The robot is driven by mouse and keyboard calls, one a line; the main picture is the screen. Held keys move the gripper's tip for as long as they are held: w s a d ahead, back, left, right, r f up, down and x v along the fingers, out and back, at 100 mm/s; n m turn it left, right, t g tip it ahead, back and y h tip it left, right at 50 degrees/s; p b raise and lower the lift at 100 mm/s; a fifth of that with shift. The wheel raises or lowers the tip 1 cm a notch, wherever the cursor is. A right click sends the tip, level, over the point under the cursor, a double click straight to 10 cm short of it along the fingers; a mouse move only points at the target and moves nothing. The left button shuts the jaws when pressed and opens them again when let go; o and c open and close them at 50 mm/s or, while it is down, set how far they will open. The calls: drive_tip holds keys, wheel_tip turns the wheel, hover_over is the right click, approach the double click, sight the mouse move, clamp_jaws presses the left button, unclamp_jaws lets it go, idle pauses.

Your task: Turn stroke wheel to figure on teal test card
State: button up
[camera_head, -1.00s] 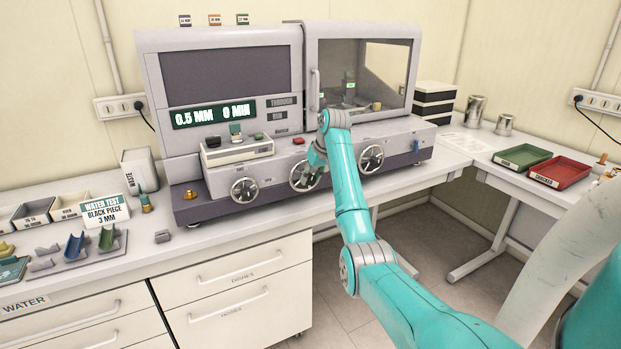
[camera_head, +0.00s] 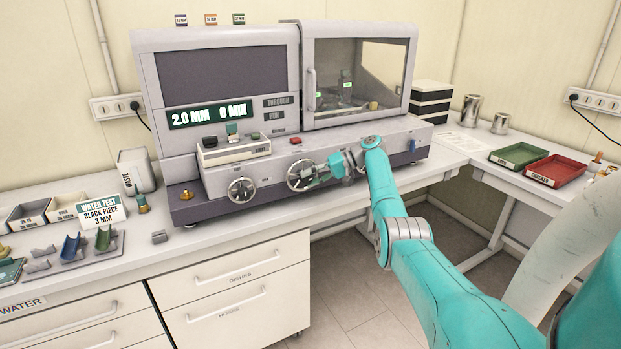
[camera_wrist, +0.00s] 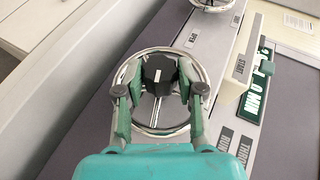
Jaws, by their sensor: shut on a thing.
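The stroke wheel, a chromed handwheel (camera_head: 292,184), is the middle wheel on the grey machine's front. In the wrist view the wheel (camera_wrist: 143,126) has a black hub with a white mark. My gripper (camera_head: 318,174) reaches it from the right; in the wrist view my gripper (camera_wrist: 161,80) has its fingers on both sides of the hub, shut on it. The machine's display (camera_head: 212,115) reads 2.0 MM and 0 MIN. The test card (camera_head: 100,211), white with a teal heading, reads WATER TEST, BLACK PIECE, 3 MM.
Another handwheel (camera_head: 242,190) sits to the left, and a third is hidden behind my arm. A red button (camera_head: 296,140) is above the stroke wheel. A blue and a green cradle (camera_head: 105,238) stand at the left. Green and red trays (camera_head: 555,170) lie at the right.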

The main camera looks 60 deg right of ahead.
drive_tip(key=shift+f+m+t+y, duration=0.2)
drive_tip(key=shift+m+t+y, duration=0.1)
drive_tip(key=shift+t+y, duration=0.4)
drive_tip(key=shift+f+t+y, duration=0.1)
drive_tip(key=shift+t+y, duration=0.3)
drive_tip(key=shift+t, duration=0.1)
drive_tip(key=o, duration=1.1)
drive_tip(key=shift+o, duration=0.2)
wheel_tip(320, 180, up, 10)
drive_tip(key=shift+r, duration=0.1)
